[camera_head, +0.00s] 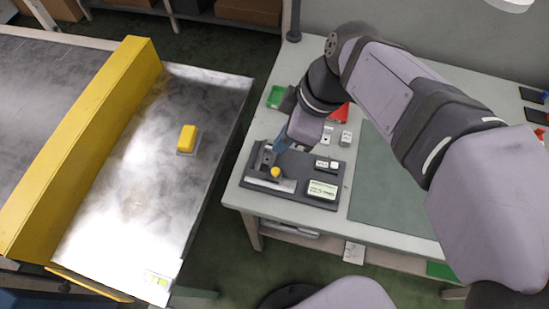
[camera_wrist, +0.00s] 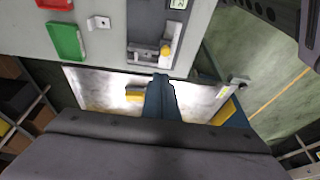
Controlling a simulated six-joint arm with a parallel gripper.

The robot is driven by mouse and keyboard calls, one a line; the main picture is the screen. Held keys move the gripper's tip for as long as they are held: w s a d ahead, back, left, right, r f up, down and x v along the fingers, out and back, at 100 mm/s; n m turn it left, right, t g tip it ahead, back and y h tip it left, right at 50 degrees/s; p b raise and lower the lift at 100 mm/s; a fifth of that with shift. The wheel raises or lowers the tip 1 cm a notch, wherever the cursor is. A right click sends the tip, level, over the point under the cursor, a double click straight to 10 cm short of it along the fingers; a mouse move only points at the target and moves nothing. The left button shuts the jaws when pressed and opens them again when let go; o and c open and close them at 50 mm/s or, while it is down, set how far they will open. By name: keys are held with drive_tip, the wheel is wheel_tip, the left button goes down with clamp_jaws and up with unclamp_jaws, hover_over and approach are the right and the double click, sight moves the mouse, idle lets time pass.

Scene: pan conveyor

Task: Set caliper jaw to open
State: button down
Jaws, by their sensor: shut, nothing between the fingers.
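The caliper is a grey metal bar (camera_head: 268,183) with an upright part at its left, fixed on a dark board (camera_head: 316,200). A yellow knob (camera_head: 275,172) sits on it; the knob also shows in the wrist view (camera_wrist: 165,49). I cannot tell how far the jaw stands open. My gripper (camera_head: 280,145) is above the far-left part of the board, behind the knob and apart from it. In the wrist view my blue fingers (camera_wrist: 160,92) are together and empty, and hide part of the scene beyond.
The board also carries a small display (camera_head: 323,190) and a white switch block (camera_head: 327,165). Green (camera_head: 276,96) and red (camera_head: 341,114) trays stand behind. Left, across a gap, a metal conveyor plate (camera_head: 120,215) bears a yellow block (camera_head: 187,138). The green mat (camera_head: 385,190) is clear.

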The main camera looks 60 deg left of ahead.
drive_tip(key=s+a+n, duration=0.1)
drive_tip(key=s+n, duration=0.1)
drive_tip(key=s, duration=0.1)
drive_tip(key=p, duration=0.2)
hover_over(278, 178)
drive_tip(key=s+a, duration=0.4)
drive_tip(key=s, duration=0.1)
wheel_tip(278, 178, down, 9)
drive_tip(key=shift+w+r, duration=0.15)
drive_tip(key=w+d, duration=0.1)
drive_tip(key=w, duration=0.1)
drive_tip(key=shift+w+d+p, duration=0.3)
drive_tip(key=shift+w+d, duration=0.05)
drive_tip(key=shift+w+d+f, duration=0.25)
drive_tip(key=shift+w, duration=0.1)
drive_tip(key=w+d+b, duration=0.2)
drive_tip(key=w+d, duration=0.1)
